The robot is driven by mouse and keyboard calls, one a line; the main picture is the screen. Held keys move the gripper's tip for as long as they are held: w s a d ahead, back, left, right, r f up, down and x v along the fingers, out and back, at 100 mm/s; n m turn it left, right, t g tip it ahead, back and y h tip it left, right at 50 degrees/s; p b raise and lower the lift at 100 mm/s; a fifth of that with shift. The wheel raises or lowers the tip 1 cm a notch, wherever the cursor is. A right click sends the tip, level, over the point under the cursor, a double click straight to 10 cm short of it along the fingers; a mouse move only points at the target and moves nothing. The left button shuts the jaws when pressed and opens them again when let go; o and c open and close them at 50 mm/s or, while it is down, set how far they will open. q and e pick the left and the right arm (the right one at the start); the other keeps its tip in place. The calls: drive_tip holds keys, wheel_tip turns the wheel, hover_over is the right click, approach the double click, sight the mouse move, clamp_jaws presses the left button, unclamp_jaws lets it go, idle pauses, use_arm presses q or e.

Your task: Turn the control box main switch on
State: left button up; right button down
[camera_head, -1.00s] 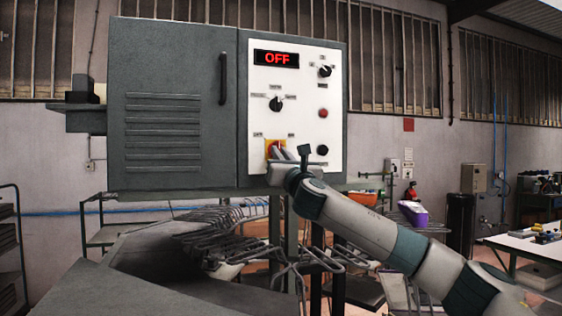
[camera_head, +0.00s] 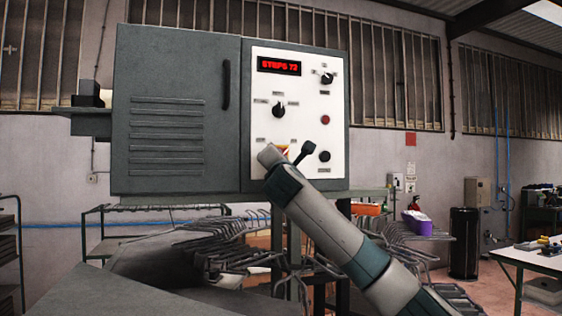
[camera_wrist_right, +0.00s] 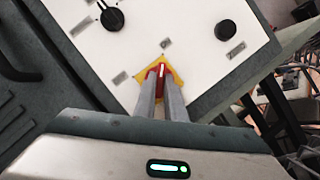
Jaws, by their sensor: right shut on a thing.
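The grey control box (camera_head: 170,110) has a white panel on its right side. Its display (camera_head: 279,66) is lit with red text that looks like "STEPS 72". The main switch, a red handle on a yellow plate (camera_wrist_right: 178,78), is at the panel's lower left; in the head view it is mostly hidden behind my arm. My right gripper (camera_wrist_right: 161,84) is shut on the red handle, with one finger on each side of it. The panel is tilted in the right wrist view, so the wrist is rolled relative to it. My left gripper is in neither view.
Black knobs (camera_head: 279,110) and a red button (camera_head: 325,119) sit elsewhere on the panel. A rack of bent metal rods (camera_head: 215,250) stands below the box. A table (camera_head: 530,256) and a dark bin (camera_head: 464,243) are at the right.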

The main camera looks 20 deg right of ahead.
idle(0.4)
drive_tip(key=c, duration=1.8)
unclamp_jaws()
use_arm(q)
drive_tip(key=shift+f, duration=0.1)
